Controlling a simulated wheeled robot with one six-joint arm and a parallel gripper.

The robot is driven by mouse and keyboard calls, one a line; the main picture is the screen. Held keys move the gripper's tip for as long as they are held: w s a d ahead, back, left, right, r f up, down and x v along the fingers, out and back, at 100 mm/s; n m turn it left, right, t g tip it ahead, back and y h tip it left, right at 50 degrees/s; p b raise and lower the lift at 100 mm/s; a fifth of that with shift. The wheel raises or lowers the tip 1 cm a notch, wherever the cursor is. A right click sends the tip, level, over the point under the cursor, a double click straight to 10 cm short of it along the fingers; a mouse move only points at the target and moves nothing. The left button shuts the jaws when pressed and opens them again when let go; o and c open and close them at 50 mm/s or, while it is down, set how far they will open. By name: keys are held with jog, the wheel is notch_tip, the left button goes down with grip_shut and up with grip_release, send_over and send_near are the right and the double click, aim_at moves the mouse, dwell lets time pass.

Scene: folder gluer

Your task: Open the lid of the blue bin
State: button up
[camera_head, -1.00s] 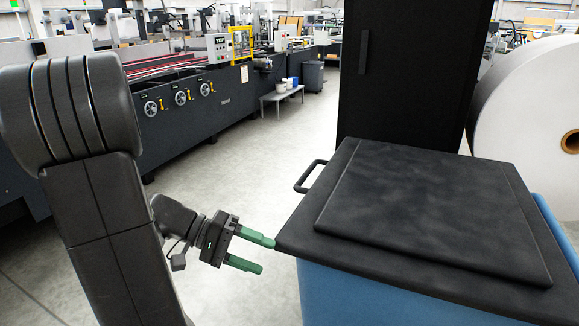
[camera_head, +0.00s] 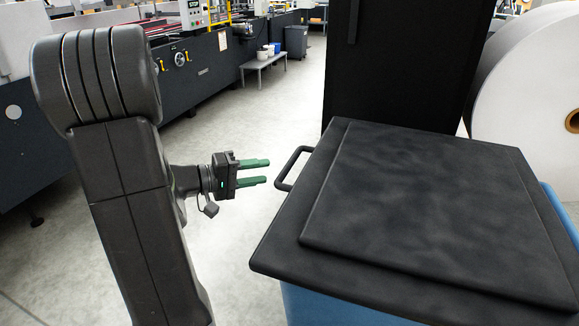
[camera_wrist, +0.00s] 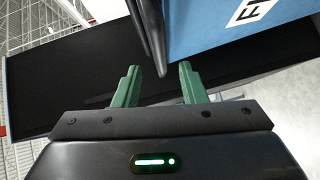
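The blue bin (camera_head: 330,307) stands at the lower right of the head view, with its black lid (camera_head: 430,215) lying closed on top. A black bar handle (camera_head: 289,167) sticks out from the lid's left edge. My gripper (camera_head: 268,171) is a little left of the handle, about level with it in the picture, with its green fingers apart, empty and pointing right. In the wrist view, the open fingers (camera_wrist: 157,88) point at the lid's dark edge (camera_wrist: 147,35). The bin's blue side (camera_wrist: 205,25) with part of a white label shows there too.
A tall black cabinet (camera_head: 400,65) stands right behind the bin. A large white paper roll (camera_head: 530,85) is at the back right. A small grey table (camera_head: 262,62) and the folder gluer machine (camera_head: 205,60) are farther back. The floor left of the bin is clear.

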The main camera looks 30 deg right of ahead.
aim_at(288, 165)
jog(key=d, duration=0.2)
jog(key=d+f, duration=0.1)
jog(key=d, duration=0.2)
jog(key=s+d+p, duration=0.1)
jog(key=d, duration=0.2)
jog(key=shift+d+f, duration=0.15)
jog(key=shift+w, duration=0.1)
grip_shut()
